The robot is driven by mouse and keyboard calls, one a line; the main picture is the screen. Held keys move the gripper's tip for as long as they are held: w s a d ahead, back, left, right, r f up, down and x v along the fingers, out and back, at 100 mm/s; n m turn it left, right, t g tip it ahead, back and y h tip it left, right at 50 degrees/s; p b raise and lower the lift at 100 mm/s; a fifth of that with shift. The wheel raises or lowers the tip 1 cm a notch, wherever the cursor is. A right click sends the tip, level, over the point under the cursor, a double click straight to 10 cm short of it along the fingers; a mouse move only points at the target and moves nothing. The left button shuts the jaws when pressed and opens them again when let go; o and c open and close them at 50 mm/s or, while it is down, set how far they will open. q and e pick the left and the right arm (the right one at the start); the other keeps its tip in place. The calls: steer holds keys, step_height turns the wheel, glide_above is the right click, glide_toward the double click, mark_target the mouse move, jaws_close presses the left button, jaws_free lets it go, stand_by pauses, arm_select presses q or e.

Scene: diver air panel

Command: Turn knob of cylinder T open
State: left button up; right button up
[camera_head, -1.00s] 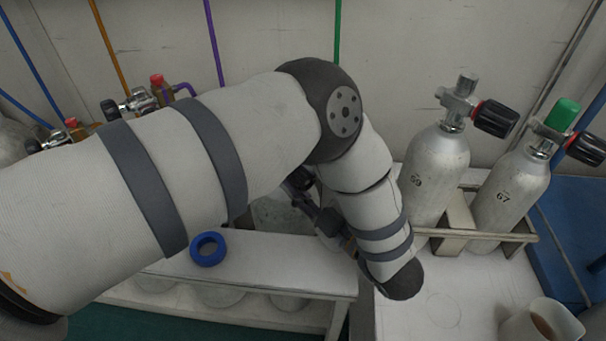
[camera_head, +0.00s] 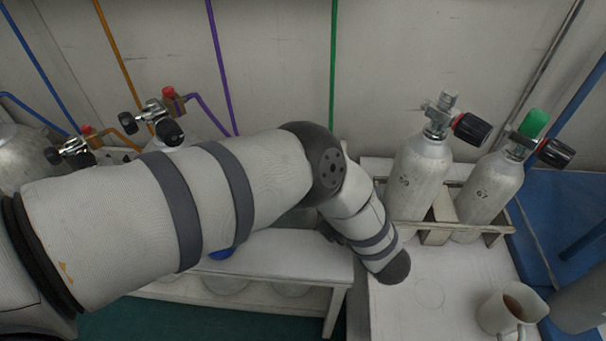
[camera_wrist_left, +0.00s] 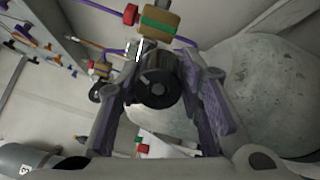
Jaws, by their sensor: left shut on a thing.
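In the left wrist view my left gripper (camera_wrist_left: 161,80) has its fingers on both sides of a round black knob (camera_wrist_left: 157,90) and is shut on it. The knob belongs to a valve beside a brass block (camera_wrist_left: 159,24) with a green band. A large pale cylinder (camera_wrist_left: 270,85) lies behind the right finger. No letter T is readable, so I cannot tell which cylinder this is. In the head view my left arm hides this gripper and the knob. My right gripper is not in view.
In the head view, black-knobbed valves (camera_head: 152,112) stand behind my arm at left. Two grey cylinders, 59 (camera_head: 419,175) and 67 (camera_head: 487,190), stand in a rack at right. A mug (camera_head: 510,308) is at the front right. A blue ring (camera_head: 222,253) is partly hidden by my arm.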

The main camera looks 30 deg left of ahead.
arm_select(q)
steer(key=n, duration=0.1)
steer(key=n+p, duration=0.1)
steer(key=n, duration=0.3)
steer(key=shift+w+a+r+p, duration=0.1)
steer(key=shift+r+p, duration=0.15)
steer(key=shift+p, duration=0.1)
steer(key=n+p, duration=0.1)
steer(key=n, duration=0.3)
steer(key=shift+n+g, duration=0.4)
steer(key=n+p, duration=0.1)
steer(key=n, duration=0.3)
steer(key=shift+n, duration=0.4)
steer(key=n, duration=0.5)
steer(key=shift+g+p, duration=0.4)
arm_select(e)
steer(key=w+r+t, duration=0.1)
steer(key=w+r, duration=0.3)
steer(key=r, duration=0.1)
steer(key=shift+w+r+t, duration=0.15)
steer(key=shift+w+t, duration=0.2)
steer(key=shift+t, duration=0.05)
arm_select(q)
steer(key=shift+n, duration=0.3)
steer(key=o, duration=1.1)
steer(key=shift+c, duration=0.2)
steer(key=shift+o, duration=0.5)
steer(key=shift+f, duration=0.1)
steer(key=shift+f, duration=0.1)
